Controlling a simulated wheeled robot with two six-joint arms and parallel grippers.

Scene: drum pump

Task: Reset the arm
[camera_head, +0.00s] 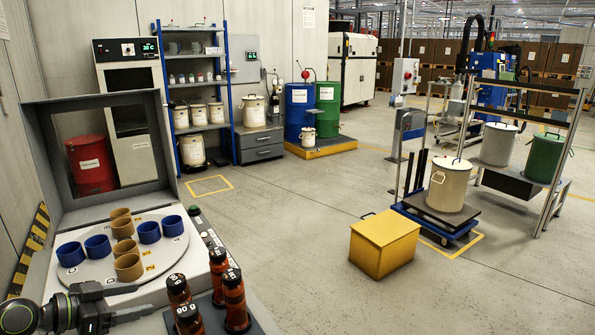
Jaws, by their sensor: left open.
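My left gripper (132,301) comes in at the lower left corner in the head view. Its two dark fingers point right and stand apart, with nothing visible between them. It is in front of a round white plate (88,268) that holds several blue cups (149,232) and tan cups (128,267). The fingers appear near the plate's front edge; I cannot tell the height between them. My right gripper and right arm are not in view.
Several brown bottles (234,299) with black caps stand right of my left gripper. A grey frame (104,101) rises behind the plate. Farther off are a yellow box (384,239), a cream drum (449,184) on a blue cart, and drums on a rack. Open floor (290,230) lies between.

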